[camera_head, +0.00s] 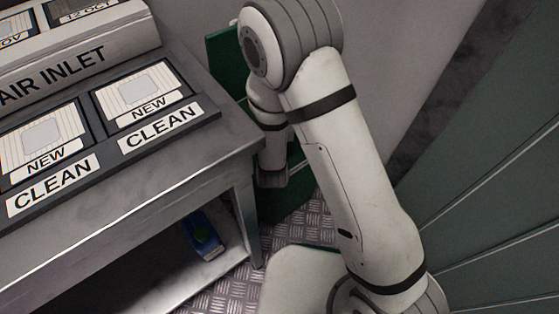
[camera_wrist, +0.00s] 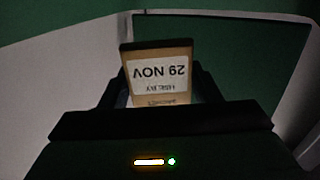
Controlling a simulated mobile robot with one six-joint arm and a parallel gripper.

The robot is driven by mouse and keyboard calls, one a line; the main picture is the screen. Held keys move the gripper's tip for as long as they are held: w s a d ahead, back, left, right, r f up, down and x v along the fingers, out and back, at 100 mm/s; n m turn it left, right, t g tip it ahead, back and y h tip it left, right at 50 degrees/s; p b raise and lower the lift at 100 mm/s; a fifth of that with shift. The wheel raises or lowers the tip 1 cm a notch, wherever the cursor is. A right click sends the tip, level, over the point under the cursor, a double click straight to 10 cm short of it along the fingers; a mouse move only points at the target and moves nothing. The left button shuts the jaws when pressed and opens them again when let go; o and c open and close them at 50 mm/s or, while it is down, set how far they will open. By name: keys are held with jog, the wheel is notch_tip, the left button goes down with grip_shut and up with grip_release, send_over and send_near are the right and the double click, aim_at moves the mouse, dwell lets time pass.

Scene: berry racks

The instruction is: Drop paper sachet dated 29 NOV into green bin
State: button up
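My gripper (camera_wrist: 160,88) is shut on a brown paper sachet (camera_wrist: 160,52), one finger at each side. Its white label reads 29 NOV, upside down in the wrist view. Dark green walls with a pale edge, which look like the green bin (camera_wrist: 245,45), fill the background beyond the sachet. In the head view the green bin (camera_head: 224,58) stands beyond the bench's right end, partly behind my arm. The gripper and the sachet are hidden there. I cannot tell how deep the sachet is relative to the bin's rim.
A metal bench (camera_head: 190,165) at left carries a dark tray with two pale NEW pads (camera_head: 145,88) marked CLEAN. An AIR INLET housing (camera_head: 75,50) stands behind them. The bench's right corner is close to my arm.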

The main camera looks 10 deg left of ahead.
jog(key=o, duration=0.4)
jog(key=shift+o, duration=0.2)
notch_tip(320, 180, up, 10)
jog(key=p, duration=0.4)
